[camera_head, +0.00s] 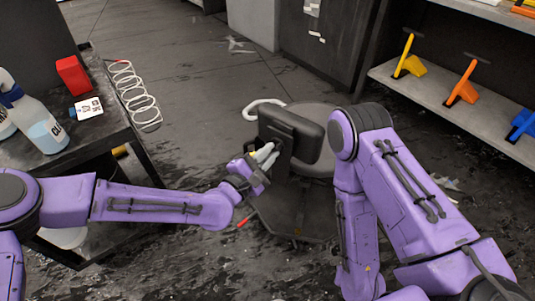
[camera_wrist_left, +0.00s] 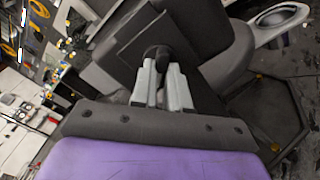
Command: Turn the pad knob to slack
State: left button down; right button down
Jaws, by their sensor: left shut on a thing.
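A dark pad (camera_head: 296,132) with a thick cushion stands on a stool-like stand (camera_head: 290,218) in the middle of the head view. In the left wrist view, a small dark knob (camera_wrist_left: 157,54) sticks out below the pad's flat dark plate (camera_wrist_left: 150,35). My left gripper (camera_head: 265,155) reaches in from the left and is at the pad's near side. In the left wrist view its two grey fingers (camera_wrist_left: 162,72) are closed around the knob. The fingers partly hide the knob. My right arm is folded at the right; its gripper is out of view.
A grey shelf (camera_head: 450,110) with coloured tools is at the right. Debris lies on the floor.

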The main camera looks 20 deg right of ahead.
pick_arm(q)
jog(key=c, duration=1.1)
grip_release()
jog(key=v, duration=1)
jog(key=shift+s+a+p, duration=0.2)
jog(key=shift+a+p, duration=0.05)
jog(key=shift+p, duration=0.15)
